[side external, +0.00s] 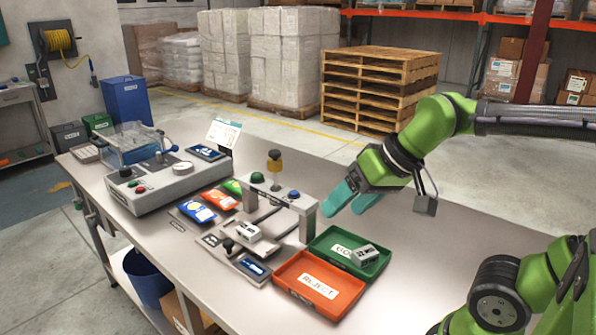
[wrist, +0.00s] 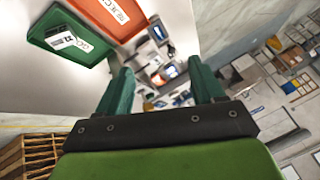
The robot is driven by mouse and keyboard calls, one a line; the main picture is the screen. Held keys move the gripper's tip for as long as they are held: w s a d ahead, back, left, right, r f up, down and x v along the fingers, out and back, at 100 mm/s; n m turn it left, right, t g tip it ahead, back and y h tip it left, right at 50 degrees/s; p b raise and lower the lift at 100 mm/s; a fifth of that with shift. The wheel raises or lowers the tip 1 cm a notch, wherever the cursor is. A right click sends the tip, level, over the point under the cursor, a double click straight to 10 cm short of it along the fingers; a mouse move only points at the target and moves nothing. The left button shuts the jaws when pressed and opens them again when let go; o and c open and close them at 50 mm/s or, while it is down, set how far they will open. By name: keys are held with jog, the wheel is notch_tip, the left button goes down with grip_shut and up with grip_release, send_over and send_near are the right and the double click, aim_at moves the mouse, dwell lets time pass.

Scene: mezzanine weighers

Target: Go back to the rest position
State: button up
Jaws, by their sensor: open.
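My gripper (side external: 351,198) has teal fingers and hangs above the table, behind the green tray, at the end of my green arm. In the wrist view its two fingers (wrist: 160,92) stand apart with nothing between them, so it is open and empty. The green GO tray (side external: 322,240) lies on the table with a small grey-white block (side external: 365,254) in it. The orange REJECT tray (side external: 345,306) lies in front of it. Another small grey-white block (side external: 248,231) sits on the fixture with the grey frame (side external: 306,215). No rest position is marked in view.
A weigher with a clear cover (side external: 150,185) stands at the table's left. Orange and blue packets (side external: 222,199) lie between it and the fixture. The table (side external: 440,235) is bare right of the trays. Wooden pallets (side external: 375,85) stand on the floor behind.

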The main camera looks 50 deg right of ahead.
jog(key=shift+s+a+f, duration=0.1)
jog(key=shift+s+f, duration=0.75)
jog(key=shift+s, duration=0.15)
